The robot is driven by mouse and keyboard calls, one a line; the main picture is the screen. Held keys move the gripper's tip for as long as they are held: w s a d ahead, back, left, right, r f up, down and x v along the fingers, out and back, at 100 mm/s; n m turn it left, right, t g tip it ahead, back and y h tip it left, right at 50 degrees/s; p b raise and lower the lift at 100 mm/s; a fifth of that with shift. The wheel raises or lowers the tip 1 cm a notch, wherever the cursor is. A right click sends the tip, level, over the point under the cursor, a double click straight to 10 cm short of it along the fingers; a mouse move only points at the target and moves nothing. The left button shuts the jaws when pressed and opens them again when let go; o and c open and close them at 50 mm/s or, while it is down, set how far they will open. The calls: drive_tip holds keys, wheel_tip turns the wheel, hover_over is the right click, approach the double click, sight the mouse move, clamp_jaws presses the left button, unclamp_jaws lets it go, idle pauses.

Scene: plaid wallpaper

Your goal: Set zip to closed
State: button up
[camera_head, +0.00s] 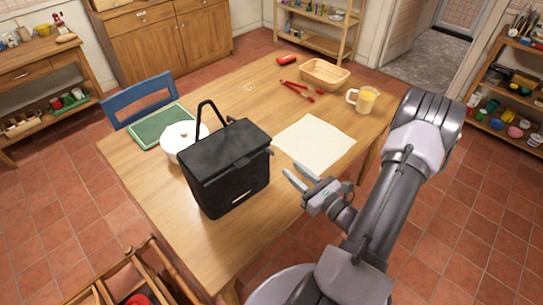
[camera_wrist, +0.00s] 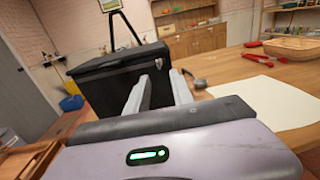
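A black bag (camera_head: 228,168) with a tall handle stands upright on the wooden table. Its lid looks down on the body, but I cannot make out the zip's state. In the wrist view the bag (camera_wrist: 115,85) is straight ahead, beyond my fingers. My gripper (camera_head: 293,175) is to the right of the bag, apart from it, with its fingers pointing toward it. In the wrist view the gripper (camera_wrist: 158,88) is open and empty. A small grey piece (camera_wrist: 197,81) shows at the bag's right side; I cannot tell whether it is the zip pull.
A white pot (camera_head: 178,138) stands close behind the bag, beside a green board (camera_head: 162,126). A pale sheet (camera_head: 315,143) lies to the right. The table's front (camera_head: 225,240) is clear.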

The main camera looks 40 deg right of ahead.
sight(271, 152)
drive_tip(key=w, duration=0.9)
drive_tip(key=shift+w+b, duration=0.15)
drive_tip(key=shift+b, duration=0.2)
clamp_jaws()
idle(0.8)
